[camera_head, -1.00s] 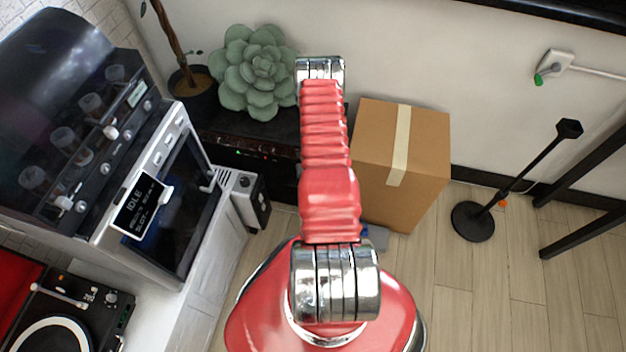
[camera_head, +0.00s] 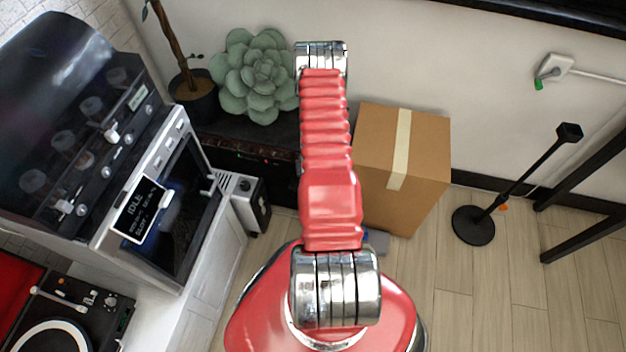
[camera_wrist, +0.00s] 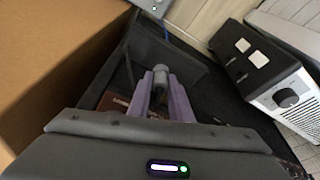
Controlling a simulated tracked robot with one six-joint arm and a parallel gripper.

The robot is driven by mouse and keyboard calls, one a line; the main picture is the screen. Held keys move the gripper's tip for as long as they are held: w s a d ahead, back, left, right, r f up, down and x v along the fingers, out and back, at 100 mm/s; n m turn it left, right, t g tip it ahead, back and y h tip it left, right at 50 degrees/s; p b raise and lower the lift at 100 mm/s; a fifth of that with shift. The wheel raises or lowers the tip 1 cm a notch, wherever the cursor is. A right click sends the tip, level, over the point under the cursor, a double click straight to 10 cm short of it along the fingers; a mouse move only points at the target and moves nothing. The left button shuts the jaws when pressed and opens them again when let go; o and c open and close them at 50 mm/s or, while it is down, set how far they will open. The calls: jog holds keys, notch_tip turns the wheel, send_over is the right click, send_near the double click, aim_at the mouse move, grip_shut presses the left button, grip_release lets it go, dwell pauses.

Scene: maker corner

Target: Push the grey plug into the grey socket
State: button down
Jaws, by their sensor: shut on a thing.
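In the wrist view my gripper (camera_wrist: 163,98) has its two purple-grey fingers shut on a small grey piece, which I take to be the grey plug (camera_wrist: 161,76). The plug shows between the fingertips, over a dark surface; whether it touches anything beyond is unclear. I cannot make out the grey socket for certain in either view. In the head view my red arm hides the gripper and the plug.
A cardboard box (camera_head: 425,155) stands right of my arm; its side (camera_wrist: 50,60) fills the wrist view's left. A black-and-white device (camera_wrist: 285,97) is at right there.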

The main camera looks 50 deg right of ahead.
jog(key=shift+v, duration=1.05)
jog(key=s+a, duration=0.3)
jog(key=a, duration=0.6)
jog(key=s+a, duration=0.4)
jog(key=a, duration=0.4)
jog(key=shift+s+a, duration=0.2)
jog(key=shift+a, duration=0.15)
